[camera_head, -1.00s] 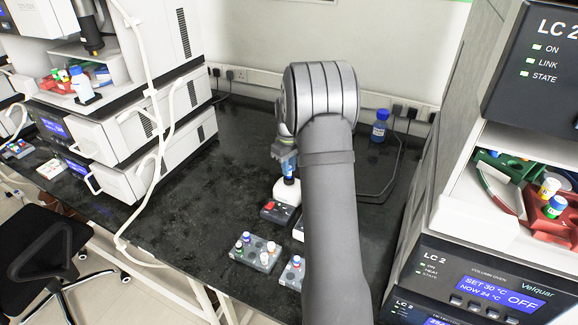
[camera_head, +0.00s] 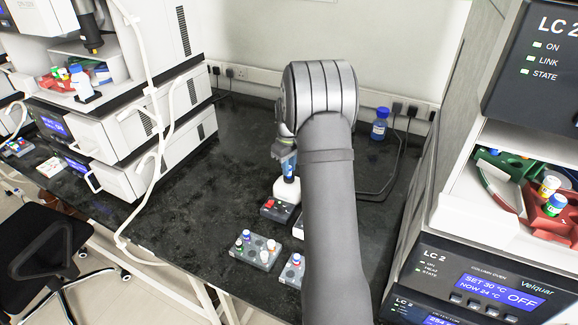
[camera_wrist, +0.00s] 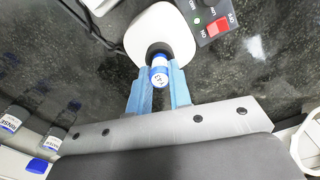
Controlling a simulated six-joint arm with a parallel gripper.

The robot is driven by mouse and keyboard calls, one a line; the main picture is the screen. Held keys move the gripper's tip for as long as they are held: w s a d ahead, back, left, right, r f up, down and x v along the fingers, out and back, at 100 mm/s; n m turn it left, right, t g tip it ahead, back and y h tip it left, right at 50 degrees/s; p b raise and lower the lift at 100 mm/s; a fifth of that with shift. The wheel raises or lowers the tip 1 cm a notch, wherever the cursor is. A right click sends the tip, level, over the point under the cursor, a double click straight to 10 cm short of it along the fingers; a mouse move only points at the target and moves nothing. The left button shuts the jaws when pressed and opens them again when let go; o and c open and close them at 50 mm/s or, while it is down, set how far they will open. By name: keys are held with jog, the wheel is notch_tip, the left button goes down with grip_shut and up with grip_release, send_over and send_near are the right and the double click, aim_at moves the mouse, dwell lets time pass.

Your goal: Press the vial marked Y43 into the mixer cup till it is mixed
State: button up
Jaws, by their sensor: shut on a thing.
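The mixer (camera_wrist: 180,32) is a white rounded body with a dark cup (camera_wrist: 157,48) on its top, seen in the wrist view. A vial (camera_wrist: 159,72) with a blue and white cap stands with its lower end at the dark cup. The cap marking is small and turned, and I cannot read it surely. My gripper (camera_wrist: 160,82) has its blue fingers shut on this vial from both sides. In the head view the mixer (camera_head: 285,188) stands on the dark bench under my gripper (camera_head: 288,170), and my arm hides part of it.
The mixer's grey switch box has a red switch (camera_wrist: 217,27) and a lit green lamp. Two grey racks of capped vials (camera_head: 256,252) stand nearer on the bench. A blue bottle (camera_head: 380,124) stands behind at the right.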

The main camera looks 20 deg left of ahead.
jog(key=shift+f, duration=0.15)
jog(key=shift+f, duration=0.25)
jog(key=shift+f, duration=0.35)
dwell(1.6)
dwell(0.8)
jog(key=shift+r, duration=3)
jog(key=shift+s, duration=0.1)
